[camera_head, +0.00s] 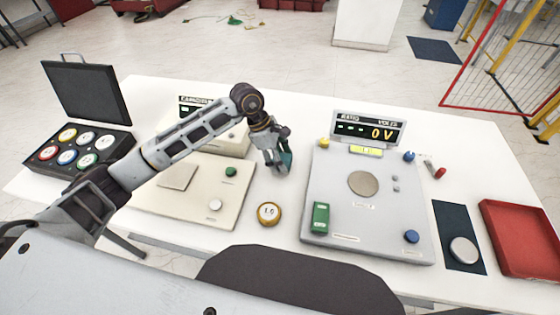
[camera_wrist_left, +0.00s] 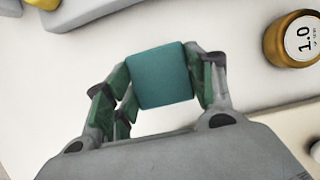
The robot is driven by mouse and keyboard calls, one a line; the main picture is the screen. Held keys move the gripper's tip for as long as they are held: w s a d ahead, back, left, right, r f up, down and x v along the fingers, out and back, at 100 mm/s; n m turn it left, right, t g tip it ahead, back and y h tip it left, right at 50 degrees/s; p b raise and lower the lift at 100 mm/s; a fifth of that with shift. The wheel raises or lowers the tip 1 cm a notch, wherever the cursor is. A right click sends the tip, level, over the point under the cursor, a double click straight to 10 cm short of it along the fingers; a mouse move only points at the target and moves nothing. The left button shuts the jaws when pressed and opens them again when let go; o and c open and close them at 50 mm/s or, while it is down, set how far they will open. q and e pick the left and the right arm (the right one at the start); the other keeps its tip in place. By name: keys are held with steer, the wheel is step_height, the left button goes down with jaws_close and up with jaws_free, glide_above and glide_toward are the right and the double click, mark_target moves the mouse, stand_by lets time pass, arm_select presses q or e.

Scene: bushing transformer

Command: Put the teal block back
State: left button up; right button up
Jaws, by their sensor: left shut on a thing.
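My left gripper (camera_head: 279,165) is shut on the teal block (camera_wrist_left: 160,77), with a finger on each side of it in the left wrist view (camera_wrist_left: 165,90). In the head view it hangs over the white table between the beige unit on the left and the grey unit on the right, and it hides most of the block. Bare white surface shows beyond the block in the wrist view; I cannot tell how high it is held. My right gripper is not in view.
A brass 1.0 weight (camera_head: 268,213) stands close in front of the gripper. The beige unit (camera_head: 190,208) and grey unit (camera_head: 330,170) flank it. An open black case (camera_head: 85,92) is far left, a red tray (camera_head: 525,238) far right.

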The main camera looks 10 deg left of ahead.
arm_select(q)
step_height(320, 180, down, 2)
steer(key=shift+f, duration=0.15)
stand_by(0.5)
steer(key=o, duration=1)
steer(key=shift+c, duration=0.2)
